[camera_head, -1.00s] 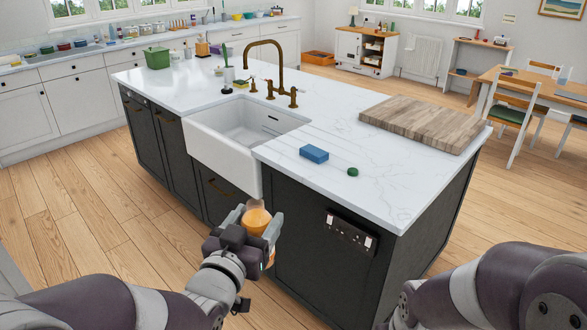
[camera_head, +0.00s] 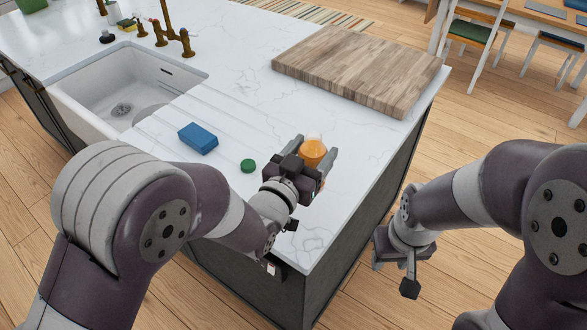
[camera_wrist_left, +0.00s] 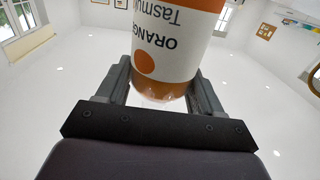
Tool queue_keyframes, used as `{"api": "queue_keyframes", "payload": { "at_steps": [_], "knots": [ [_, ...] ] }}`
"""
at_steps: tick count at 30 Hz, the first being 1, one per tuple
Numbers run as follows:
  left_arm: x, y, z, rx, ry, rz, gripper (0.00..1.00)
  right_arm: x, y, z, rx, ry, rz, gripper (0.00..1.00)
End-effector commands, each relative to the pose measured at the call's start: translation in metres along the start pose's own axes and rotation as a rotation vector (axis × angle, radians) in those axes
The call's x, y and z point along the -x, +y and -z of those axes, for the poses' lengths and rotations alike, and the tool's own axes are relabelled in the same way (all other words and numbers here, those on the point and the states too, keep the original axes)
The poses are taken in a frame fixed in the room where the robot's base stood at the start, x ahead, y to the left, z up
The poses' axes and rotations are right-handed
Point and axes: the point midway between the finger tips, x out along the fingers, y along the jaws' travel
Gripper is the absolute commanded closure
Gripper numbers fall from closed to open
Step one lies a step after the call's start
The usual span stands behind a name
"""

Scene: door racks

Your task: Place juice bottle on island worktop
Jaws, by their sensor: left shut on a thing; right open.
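In the left wrist view the bottle (camera_wrist_left: 170,50) shows an orange and white label with upside-down lettering, between the two fingers (camera_wrist_left: 160,85). I cannot tell whether its base touches the worktop. My right gripper (camera_head: 405,262) is off the island's right side, beyond the worktop edge, with nothing seen in it; its fingers are partly hidden.
A blue sponge (camera_head: 198,138) and a green round lid (camera_head: 248,166) lie left of my left gripper. A wooden board (camera_head: 355,68) lies behind it. The white sink (camera_head: 120,90) and brass tap (camera_head: 165,30) are at the left. White worktop between the lid and board is clear.

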Motion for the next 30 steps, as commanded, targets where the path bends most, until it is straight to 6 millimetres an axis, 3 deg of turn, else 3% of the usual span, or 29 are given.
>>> {"api": "queue_keyframes", "payload": {
  "at_steps": [3,7,15,27,28,30],
  "knots": [
    [-0.011,-0.032,-0.017,0.002,-0.001,0.006,0.79,0.005,0.000,0.001,0.000,0.000,0.000,0.57],
    [-0.018,-0.050,-0.029,0.001,0.002,0.002,0.79,0.006,0.000,0.001,0.000,0.000,0.000,0.57],
    [-0.020,-0.054,-0.069,0.002,0.001,-0.002,0.79,0.008,0.000,0.001,0.000,0.000,0.000,0.57],
    [-0.020,-0.053,-0.078,0.001,0.004,-0.001,0.79,0.003,0.000,0.001,0.000,0.000,0.000,0.57],
    [-0.020,-0.053,-0.077,0.001,0.001,-0.001,0.27,0.004,0.000,0.001,0.000,0.000,0.000,0.57],
    [-0.020,-0.053,-0.077,0.001,0.001,-0.001,0.08,0.004,0.000,0.001,0.000,0.000,0.000,0.57]
  ]
}}
